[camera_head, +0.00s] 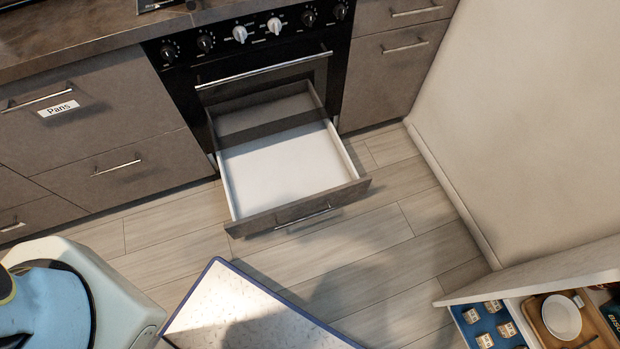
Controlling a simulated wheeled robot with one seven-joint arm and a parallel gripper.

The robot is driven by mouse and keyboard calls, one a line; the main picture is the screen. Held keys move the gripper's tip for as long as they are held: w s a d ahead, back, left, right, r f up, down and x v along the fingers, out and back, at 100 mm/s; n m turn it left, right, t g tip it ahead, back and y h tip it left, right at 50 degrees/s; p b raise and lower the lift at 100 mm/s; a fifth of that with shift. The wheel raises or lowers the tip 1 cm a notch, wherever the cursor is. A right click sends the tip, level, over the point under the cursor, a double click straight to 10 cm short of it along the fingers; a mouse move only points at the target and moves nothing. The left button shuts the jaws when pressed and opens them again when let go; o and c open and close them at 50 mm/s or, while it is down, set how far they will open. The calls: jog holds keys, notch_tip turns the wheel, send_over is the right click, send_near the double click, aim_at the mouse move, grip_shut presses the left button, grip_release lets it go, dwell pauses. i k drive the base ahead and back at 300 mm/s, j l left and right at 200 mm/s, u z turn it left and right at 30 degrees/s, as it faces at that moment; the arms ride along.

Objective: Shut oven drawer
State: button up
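The oven drawer (282,174) is below the black oven (258,78) and stands pulled well out over the floor. Its white inside looks empty. Its brown front panel (262,221) has a thin metal handle (304,217). The oven door above it, with a long metal handle (262,69), looks shut. My gripper is not in view, so I cannot see where it is relative to the drawer.
Brown cabinets with shut drawers, one labelled "Pans" (58,109), flank the oven. A pale wall (530,120) bounds the right. A blue-edged white surface (262,318) is at the bottom. Wood floor (395,235) is clear before the drawer. A shelf with a bowl (562,317) is lower right.

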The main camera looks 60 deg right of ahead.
aim_at(276, 180)
jog(key=k+z, duration=0.3)
jog(key=k, duration=0.2)
jog(key=k+l+z, duration=0.1)
jog(key=k+z, duration=0.2)
jog(key=k, duration=0.15)
jog(key=z, duration=1.2)
